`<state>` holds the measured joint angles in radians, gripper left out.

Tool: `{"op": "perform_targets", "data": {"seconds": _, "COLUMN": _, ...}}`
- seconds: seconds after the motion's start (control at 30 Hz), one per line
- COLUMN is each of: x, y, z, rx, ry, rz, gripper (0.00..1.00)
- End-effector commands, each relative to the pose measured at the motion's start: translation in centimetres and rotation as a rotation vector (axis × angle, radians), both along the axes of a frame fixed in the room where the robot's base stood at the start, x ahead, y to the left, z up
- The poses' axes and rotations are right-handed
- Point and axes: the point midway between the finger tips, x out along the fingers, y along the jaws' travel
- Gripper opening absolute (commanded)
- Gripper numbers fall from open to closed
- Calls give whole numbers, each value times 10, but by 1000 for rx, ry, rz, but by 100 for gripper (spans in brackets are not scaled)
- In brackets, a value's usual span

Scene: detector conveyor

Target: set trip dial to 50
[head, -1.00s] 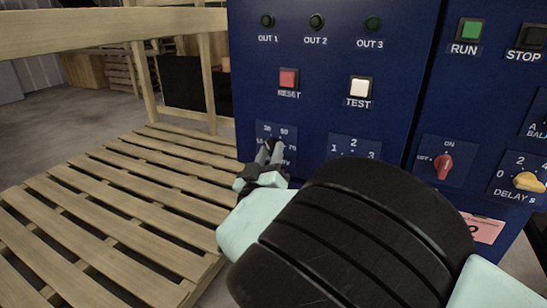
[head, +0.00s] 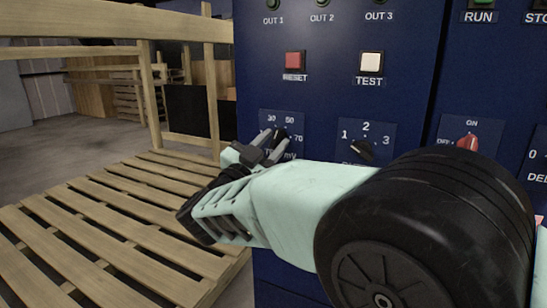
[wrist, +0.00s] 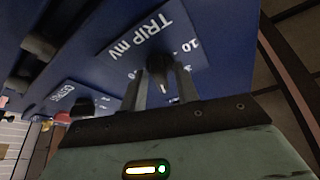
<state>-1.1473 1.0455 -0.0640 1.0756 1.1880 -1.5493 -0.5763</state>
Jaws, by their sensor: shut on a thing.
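The trip dial (head: 281,133) is a small dark knob on a blue label plate marked 30, 50 and 70 in the head view. My gripper (head: 272,139) reaches it from below, with its two grey fingers shut on the knob. In the wrist view the dark knob (wrist: 159,66) stands between the fingers (wrist: 160,80), beside the words TRIP mV and the number 10. The fingers hide part of the plate, and I cannot tell exactly which number the knob points to.
A black selector dial (head: 362,149) marked 1, 2, 3 sits just right, partly behind my arm. Above are the red RESET button (head: 295,61) and white TEST button (head: 371,62). A red switch (head: 467,142) is farther right. A wooden pallet (head: 100,235) lies at left.

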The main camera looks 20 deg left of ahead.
Motion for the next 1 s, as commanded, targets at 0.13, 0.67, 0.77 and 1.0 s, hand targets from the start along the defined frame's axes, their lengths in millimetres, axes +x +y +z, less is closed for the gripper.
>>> {"op": "perform_targets", "data": {"seconds": 0.13, "x": 0, "y": 1, "z": -3, "rx": 77, "ry": -5, "rz": -1, "gripper": 8}}
{"op": "perform_targets", "data": {"seconds": 0.67, "x": 0, "y": 1, "z": 0, "rx": 159, "ry": -11, "rz": -1, "gripper": 8}}
{"op": "perform_targets", "data": {"seconds": 0.77, "x": 0, "y": 1, "z": 0, "rx": 159, "ry": -11, "rz": -1, "gripper": 8}}
{"op": "perform_targets", "data": {"seconds": 1.0, "x": 0, "y": 1, "z": 0, "rx": 159, "ry": -11, "rz": -1, "gripper": 35}}
